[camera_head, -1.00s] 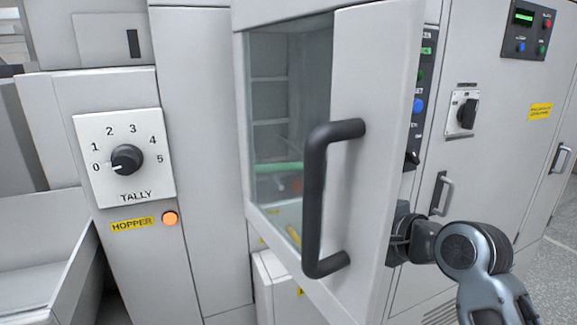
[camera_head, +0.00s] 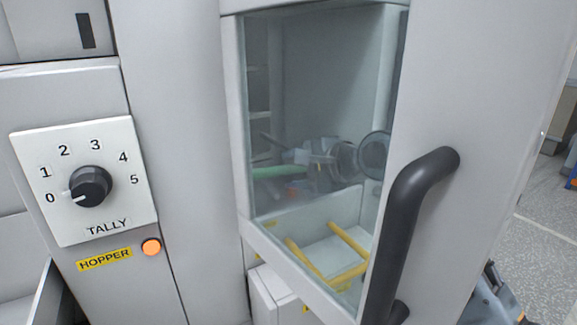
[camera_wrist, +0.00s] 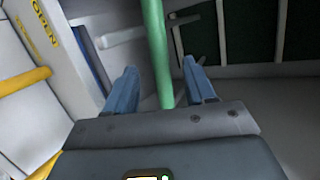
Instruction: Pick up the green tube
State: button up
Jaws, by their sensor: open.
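The green tube (camera_wrist: 156,45) runs up through the middle of the wrist view. My gripper (camera_wrist: 160,72) is open, with one blue-grey finger on each side of the tube in that picture. The tube's lower end passes between the fingers towards the palm; I cannot tell whether it touches them. In the head view the green tube (camera_head: 280,172) shows behind a glass pane, beside my gripper (camera_head: 290,158). The tube's right end is hidden by the gripper there.
The door with its window has a large black handle (camera_head: 405,220). Yellow bars (camera_head: 345,240) show low behind the glass. A tally dial (camera_head: 90,187) and an orange lamp (camera_head: 151,247) are on the left panel. A white rod (camera_wrist: 120,38) lies left of the tube.

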jog(key=shift+x, duration=1.15)
jog(key=shift+c, duration=0.5)
grip_shut()
